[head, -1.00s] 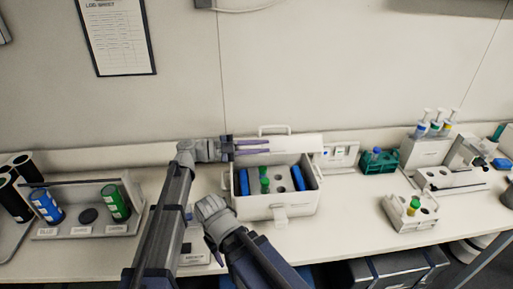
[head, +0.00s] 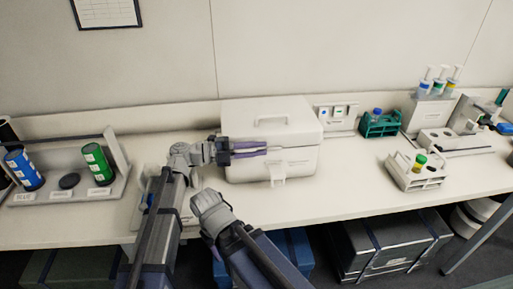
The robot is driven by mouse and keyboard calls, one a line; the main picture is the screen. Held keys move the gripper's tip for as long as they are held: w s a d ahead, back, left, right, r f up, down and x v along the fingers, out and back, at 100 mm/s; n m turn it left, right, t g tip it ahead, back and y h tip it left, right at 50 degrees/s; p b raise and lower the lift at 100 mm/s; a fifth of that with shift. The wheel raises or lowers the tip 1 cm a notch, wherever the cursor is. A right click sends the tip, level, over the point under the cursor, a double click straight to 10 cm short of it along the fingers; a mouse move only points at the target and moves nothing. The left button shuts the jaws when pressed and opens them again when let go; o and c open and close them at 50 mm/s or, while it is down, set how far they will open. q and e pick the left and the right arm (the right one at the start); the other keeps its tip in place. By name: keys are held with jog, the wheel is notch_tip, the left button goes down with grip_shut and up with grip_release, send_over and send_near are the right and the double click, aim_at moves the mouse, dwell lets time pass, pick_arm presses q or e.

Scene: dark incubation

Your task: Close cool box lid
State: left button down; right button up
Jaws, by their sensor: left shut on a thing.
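The white cool box (head: 300,164) stands on the bench in the middle of the head view. Its lid (head: 285,110), with a handle on top, lies down over the box and hides the inside. A latch tab (head: 279,168) hangs at the front. My left gripper (head: 252,150) reaches in from the left, with its fingers along the front rim of the lid, shut on it. My right arm's wrist (head: 212,203) is in front and to the left of the box. The fingers of the right gripper are mostly hidden, so their opening cannot be told.
A holder with a blue bottle (head: 24,168) and a green bottle (head: 97,163) stands at the left. At the right are a green rack (head: 380,127), a white tube rack (head: 417,178) and a pipette stand (head: 430,110). The bench front right of the box is clear.

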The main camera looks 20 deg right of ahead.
pick_arm(q)
jog(key=shift+s+f, duration=0.15)
jog(key=shift+f, duration=0.3)
jog(key=c, duration=0.8)
grip_release()
jog(key=shift+c, duration=0.2)
jog(key=shift+r, duration=0.15)
notch_tip(320, 180, up, 10)
jog(key=p, duration=0.9)
jog(key=shift+p, duration=0.3)
jog(key=shift+f, duration=0.2)
